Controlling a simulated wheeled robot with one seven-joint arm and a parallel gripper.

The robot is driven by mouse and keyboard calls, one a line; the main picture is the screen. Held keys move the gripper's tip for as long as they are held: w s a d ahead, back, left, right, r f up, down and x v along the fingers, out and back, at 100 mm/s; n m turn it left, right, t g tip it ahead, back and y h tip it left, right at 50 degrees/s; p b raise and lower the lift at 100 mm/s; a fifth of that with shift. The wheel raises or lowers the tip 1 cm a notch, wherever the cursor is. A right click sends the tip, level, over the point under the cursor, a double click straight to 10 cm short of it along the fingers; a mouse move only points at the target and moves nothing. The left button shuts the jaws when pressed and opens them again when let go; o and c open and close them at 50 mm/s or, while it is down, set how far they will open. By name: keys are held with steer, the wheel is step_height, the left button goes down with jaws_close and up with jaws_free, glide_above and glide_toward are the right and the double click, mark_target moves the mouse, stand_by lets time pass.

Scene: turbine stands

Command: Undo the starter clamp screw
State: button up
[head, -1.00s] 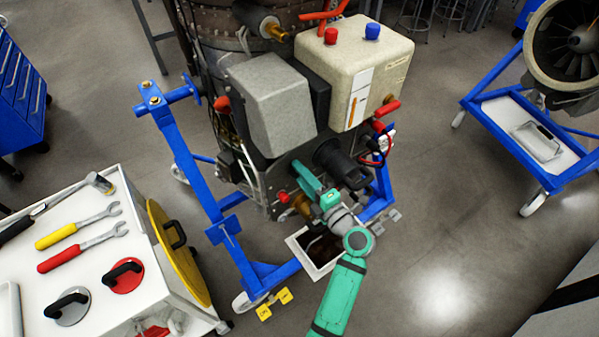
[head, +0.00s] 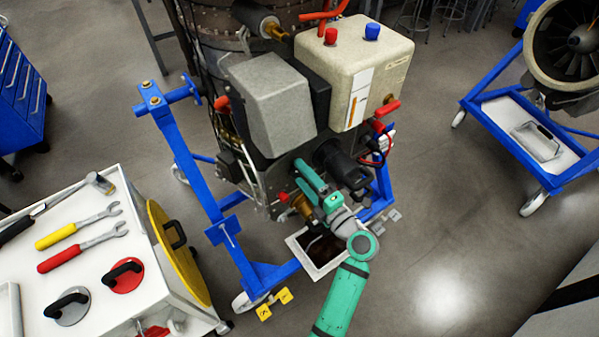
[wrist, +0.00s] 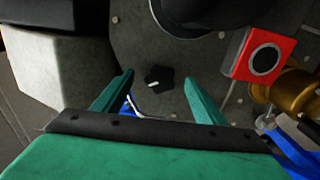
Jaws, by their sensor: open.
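A dark star-shaped knob (wrist: 158,78) with a small pale mark sits on a grey round-edged plate in the wrist view; it looks like the clamp screw. My gripper (wrist: 158,82) is open, with one teal finger on each side of the knob in the picture and clear gaps between. I cannot tell how far the fingertips are from it in depth. The black starter body (wrist: 195,10) is above the knob in the wrist view. In the head view my gripper (head: 306,174) is beside the black starter (head: 340,163), and the knob is hidden.
A red block with a black disc (wrist: 262,58) and a brass fitting (wrist: 290,92) lie close to the right finger in the wrist view. A blue stand (head: 190,180) frames the engine. A white drip tray (head: 312,262) is below, and a tool cart (head: 85,265) stands left.

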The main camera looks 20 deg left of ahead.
steer(key=shift+v, duration=1.95)
steer(key=shift+c, duration=1.1)
steer(key=shift+w+a+m, duration=0.45)
steer(key=shift+a+m, duration=0.3)
steer(key=shift+m, duration=0.3)
steer(key=shift+w+a+m, duration=0.45)
steer(key=shift+a+m, duration=0.25)
steer(key=shift+m, duration=0.4)
steer(key=shift+w+a+m, duration=0.45)
steer(key=shift+a+m, duration=0.3)
steer(key=shift+m, duration=0.3)
steer(key=shift+c, duration=0.7)
